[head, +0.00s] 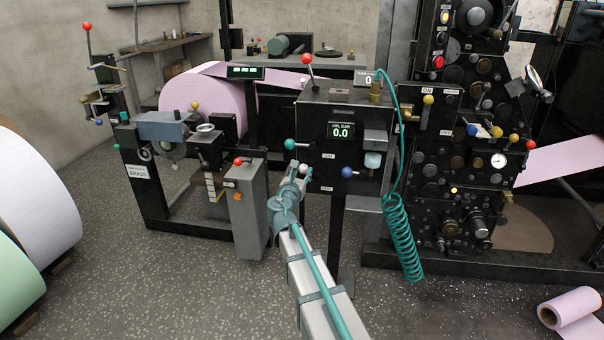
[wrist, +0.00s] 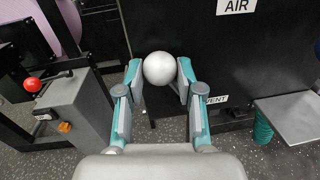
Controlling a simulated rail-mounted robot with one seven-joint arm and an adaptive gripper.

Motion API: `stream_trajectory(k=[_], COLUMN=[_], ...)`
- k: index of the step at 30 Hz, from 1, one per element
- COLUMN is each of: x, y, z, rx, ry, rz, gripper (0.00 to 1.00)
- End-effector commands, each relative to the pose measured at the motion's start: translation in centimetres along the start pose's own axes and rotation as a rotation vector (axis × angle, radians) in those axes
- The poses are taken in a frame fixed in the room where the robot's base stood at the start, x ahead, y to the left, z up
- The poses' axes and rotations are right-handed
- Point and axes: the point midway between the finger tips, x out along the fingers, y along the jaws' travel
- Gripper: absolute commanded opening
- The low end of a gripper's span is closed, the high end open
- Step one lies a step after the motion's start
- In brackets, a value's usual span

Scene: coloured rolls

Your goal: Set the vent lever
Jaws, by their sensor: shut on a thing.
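The vent lever's white ball knob (wrist: 159,68) sits between the fingertips of my gripper (wrist: 160,82) in the wrist view. The fingers touch it at both sides and are shut on it. The same knob (head: 304,168) shows small in the head view, at the tip of my gripper (head: 299,175). A label ending in "ENT" (wrist: 216,99) is on the black panel (wrist: 190,30) behind, partly covered by the right finger. The lever's shaft is mostly hidden behind the knob and fingers.
An "AIR" label (wrist: 237,6) is above right. A teal knob (head: 290,144) and a blue knob (head: 347,173) flank my gripper on the cabinet. A grey box with a red knob (head: 238,161) stands close left. A coiled teal hose (head: 403,240) hangs right.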

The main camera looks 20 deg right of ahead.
Motion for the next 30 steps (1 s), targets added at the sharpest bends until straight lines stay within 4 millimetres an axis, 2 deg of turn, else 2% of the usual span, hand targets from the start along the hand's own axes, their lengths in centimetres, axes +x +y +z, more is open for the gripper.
stream_trajectory(k=[8, 14, 30], x=[0.0, -0.1, -0.2], y=[0.3, 0.9, 2.2], z=[-0.1, -0.4, -3.0], rx=[-0.059, -0.177, -0.670], ry=[-0.006, -0.018, -0.072], rz=[0.001, 0.002, 0.005], gripper=[0.00, 0.00, 0.00])
